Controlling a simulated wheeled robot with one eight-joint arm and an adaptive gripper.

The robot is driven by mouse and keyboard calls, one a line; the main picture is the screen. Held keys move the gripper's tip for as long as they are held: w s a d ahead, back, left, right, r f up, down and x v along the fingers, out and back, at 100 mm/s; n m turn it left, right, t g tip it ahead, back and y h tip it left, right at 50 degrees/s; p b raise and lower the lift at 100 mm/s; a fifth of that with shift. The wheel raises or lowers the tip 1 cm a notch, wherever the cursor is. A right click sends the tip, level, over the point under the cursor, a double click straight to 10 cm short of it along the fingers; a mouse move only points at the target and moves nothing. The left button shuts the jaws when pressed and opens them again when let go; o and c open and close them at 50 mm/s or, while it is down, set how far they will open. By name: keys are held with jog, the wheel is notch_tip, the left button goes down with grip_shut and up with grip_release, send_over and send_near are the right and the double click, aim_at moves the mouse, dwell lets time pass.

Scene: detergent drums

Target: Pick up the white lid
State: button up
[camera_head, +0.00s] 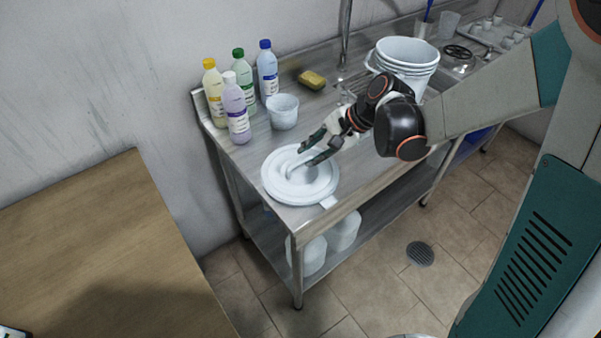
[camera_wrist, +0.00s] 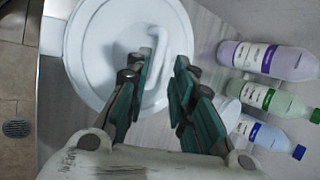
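The white lid (camera_head: 289,186) lies flat at the near left end of the steel counter. It is round with a raised handle, and a small tab juts over the counter's front edge. In the wrist view the lid (camera_wrist: 95,45) fills the upper left, with its curved handle (camera_wrist: 158,52) near the left finger. My gripper (camera_head: 308,156) is over the right part of the lid, fingers pointing left. I cannot tell whether a finger touches the lid.
Several bottles (camera_head: 237,108) and a small white cup (camera_head: 283,111) stand behind the lid. A yellow sponge (camera_head: 312,80) lies further back. White buckets (camera_head: 407,58) stand to the right, beyond my wrist. A wooden table (camera_head: 100,255) is at the left.

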aim_at(302, 161)
jog(key=b+x, duration=0.2)
jog(key=x, duration=0.3)
jog(key=shift+f, duration=0.15)
jog(key=shift+d, duration=0.1)
grip_shut()
